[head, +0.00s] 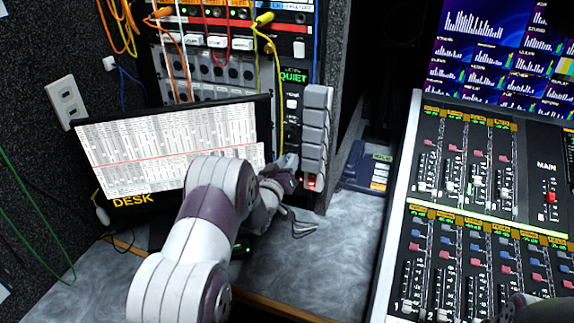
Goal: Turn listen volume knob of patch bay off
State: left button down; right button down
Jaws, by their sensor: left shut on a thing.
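The patch bay (216,75) stands in a rack at the back, with coloured cables plugged into its upper rows. A narrow black panel with a green "QUIET" sign (293,77) runs down its right side. My left arm reaches up from the bottom, and my left gripper (287,170) is at the lower end of this panel. It is shut on a small part there, which I take to be the listen volume knob; the fingers and wrist hide it, so its setting cannot be read. My right gripper is not in view.
A screen marked "DESK" (165,138) stands left of and behind my left arm. A stack of grey blocks (315,130) is just right of the gripper. A mixing console (470,170) fills the right. Cables hang at the left and over the rack. The grey desktop (330,250) is mostly clear.

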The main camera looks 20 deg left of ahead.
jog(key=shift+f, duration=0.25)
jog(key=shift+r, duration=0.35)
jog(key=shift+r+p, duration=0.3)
jog(key=shift+p, duration=0.2)
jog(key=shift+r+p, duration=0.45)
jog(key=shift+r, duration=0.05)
pick_arm(q)
jog(key=shift+f+n+p, duration=0.2)
jog(key=shift+n+p, duration=0.1)
jog(key=shift+n, duration=6.95)
jog(key=shift+f+n+p, duration=0.15)
jog(key=shift+n+p, duration=0.15)
jog(key=shift+n, duration=6.95)
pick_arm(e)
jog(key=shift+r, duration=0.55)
